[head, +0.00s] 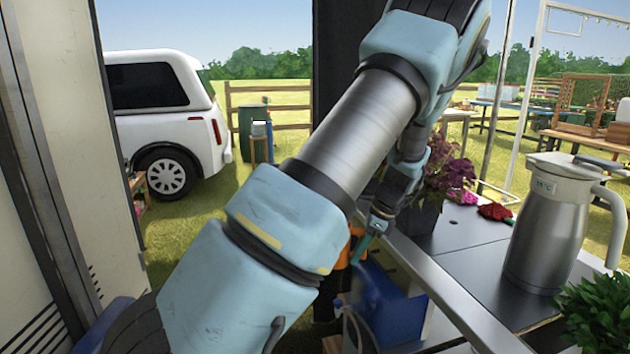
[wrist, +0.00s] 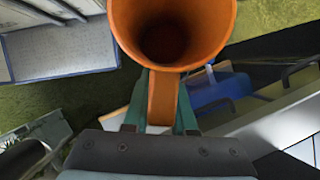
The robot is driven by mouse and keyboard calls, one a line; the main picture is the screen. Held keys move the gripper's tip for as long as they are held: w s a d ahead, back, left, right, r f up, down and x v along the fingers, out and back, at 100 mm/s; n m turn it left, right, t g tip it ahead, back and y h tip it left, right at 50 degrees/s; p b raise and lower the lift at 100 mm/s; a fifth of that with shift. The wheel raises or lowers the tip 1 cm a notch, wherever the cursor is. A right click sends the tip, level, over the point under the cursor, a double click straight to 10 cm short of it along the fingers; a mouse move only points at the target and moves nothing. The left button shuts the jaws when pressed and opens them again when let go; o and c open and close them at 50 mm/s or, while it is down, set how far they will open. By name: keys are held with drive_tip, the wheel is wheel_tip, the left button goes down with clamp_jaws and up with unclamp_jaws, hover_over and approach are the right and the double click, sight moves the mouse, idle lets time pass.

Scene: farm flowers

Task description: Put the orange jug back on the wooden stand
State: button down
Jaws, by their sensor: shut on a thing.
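The orange jug (wrist: 205,52) is in my gripper (wrist: 162,100); the wrist view looks into its dark open mouth. The two teal fingers are shut on its handle (wrist: 162,98), one on each side. In the head view my gripper (head: 362,246) points down beyond the grey metal edge, and part of the orange jug (head: 345,256) shows beside it, mostly hidden by my arm. A small piece of brown wood (head: 333,344) shows low behind my arm; I cannot tell whether it is the wooden stand.
A blue container (head: 392,308) is below my gripper. The dark counter (head: 470,250) at right holds a steel jug (head: 550,220), a purple plant (head: 448,172) and a green plant (head: 598,310). A white vehicle (head: 165,110) stands on grass at left.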

drive_tip(key=s+a+f+n+g+h, duration=0.2)
drive_tip(key=a+f+n, duration=0.4)
drive_tip(key=a+n, duration=0.4)
drive_tip(key=s+a+f+n+g+h, duration=0.2)
drive_tip(key=a+f+n, duration=0.4)
drive_tip(key=a+n, duration=0.4)
drive_tip(key=shift+s+a+f+g, duration=0.15)
drive_tip(key=shift+s+a+g, duration=0.15)
drive_tip(key=shift+s+g, duration=0.4)
drive_tip(key=shift+w, duration=0.1)
